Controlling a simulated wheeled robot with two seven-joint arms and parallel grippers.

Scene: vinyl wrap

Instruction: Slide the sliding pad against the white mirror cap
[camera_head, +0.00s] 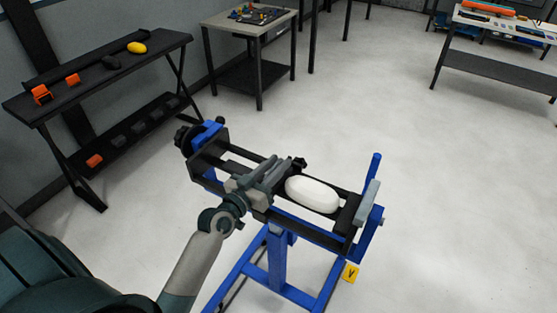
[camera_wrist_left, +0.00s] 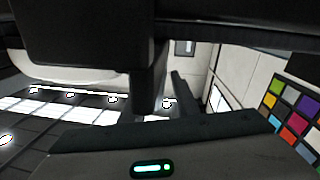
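The white mirror cap (camera_head: 312,194) is a smooth oval shell lying in a black clamp frame (camera_head: 320,232) on a blue stand. Its pale edge also shows at upper left in the left wrist view (camera_wrist_left: 70,65). My left gripper (camera_head: 278,168) is at the frame, just left of the cap. Its fingers lie across the frame, close to dark parts there. I cannot make out the sliding pad for certain; a black block (camera_wrist_left: 146,85) beside the cap in the left wrist view may be it. Whether the fingers hold anything is unclear. My right gripper is out of view.
A grey end plate with a blue post (camera_head: 371,190) stands at the frame's right end. A black bench (camera_head: 120,75) with orange and yellow items is at left. A small table (camera_head: 250,25) and another bench (camera_head: 500,65) stand farther back. The floor between is clear.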

